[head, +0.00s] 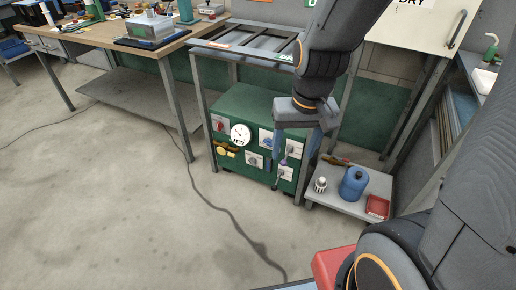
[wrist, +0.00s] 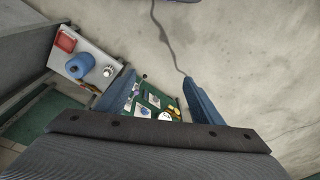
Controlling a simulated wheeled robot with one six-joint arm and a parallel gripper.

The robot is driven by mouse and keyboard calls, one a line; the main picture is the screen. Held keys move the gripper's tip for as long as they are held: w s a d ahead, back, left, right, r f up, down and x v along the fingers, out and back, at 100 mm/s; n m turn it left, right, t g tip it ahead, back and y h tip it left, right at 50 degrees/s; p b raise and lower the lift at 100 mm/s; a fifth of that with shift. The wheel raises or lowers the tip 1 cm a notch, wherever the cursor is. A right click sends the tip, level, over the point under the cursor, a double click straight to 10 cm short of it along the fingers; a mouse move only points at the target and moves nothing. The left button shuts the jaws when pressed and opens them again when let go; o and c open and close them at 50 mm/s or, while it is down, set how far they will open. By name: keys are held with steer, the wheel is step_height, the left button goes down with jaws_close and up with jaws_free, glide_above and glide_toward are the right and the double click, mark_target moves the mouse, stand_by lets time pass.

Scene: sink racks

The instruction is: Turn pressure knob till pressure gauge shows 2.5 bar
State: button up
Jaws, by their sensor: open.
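A green cabinet (head: 240,104) stands on the floor under a rack in the head view. Its front carries a round white pressure gauge (head: 240,134), whose needle is too small to read. Several small knobs and panels surround the gauge, including a grey knob (head: 253,161); I cannot tell which one is the pressure knob. My gripper (head: 293,160) is open and empty, pointing down in front of the cabinet's right side and hiding part of its panels. In the wrist view, the cabinet's front (wrist: 150,100) shows small between the two blue fingers of my gripper (wrist: 158,84).
A low grey shelf (head: 340,196) right of the cabinet holds a blue canister (head: 354,184), a white ribbed part (head: 320,184) and a red tray (head: 377,206). A workbench (head: 120,38) stands at the left. A dark cable (head: 225,210) crosses the otherwise clear floor.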

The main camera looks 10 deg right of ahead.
mark_target(267, 144)
steer(key=w+a+f+m+t+h+b, duration=0.15)
steer(key=w+f+t+b, duration=0.25)
steer(key=w+f+b, duration=0.8)
steer(key=w+a+f+m+t+h+b, duration=0.1)
steer(key=w+a+f+m+t+b, duration=0.4)
steer(key=w+f, duration=0.85)
steer(key=w+d+f+m+t+h+b, duration=0.35)
steer(key=w+f+h+b, duration=0.65)
steer(key=f+b, duration=0.7)
steer(key=shift+n+t+y, duration=0.25)
steer(key=shift+n+y, duration=0.05)
steer(key=shift+y, duration=0.35)
steer(key=shift+w+d+r+b, duration=0.4)
steer(key=shift+w+d+b, duration=0.5)
steer(key=shift+w, duration=0.25)
steer(key=shift+w+d+r+b, duration=0.4)
steer(key=shift+w+d+b, duration=0.45)
steer(key=shift+w, duration=0.35)
steer(key=shift+w+d+r+b, duration=0.4)
steer(key=shift+w+d+b, duration=0.5)
steer(key=shift+w, duration=0.25)
steer(key=shift+c, duration=0.4)
steer(key=c, duration=1)
steer(key=shift+o, duration=0.2)
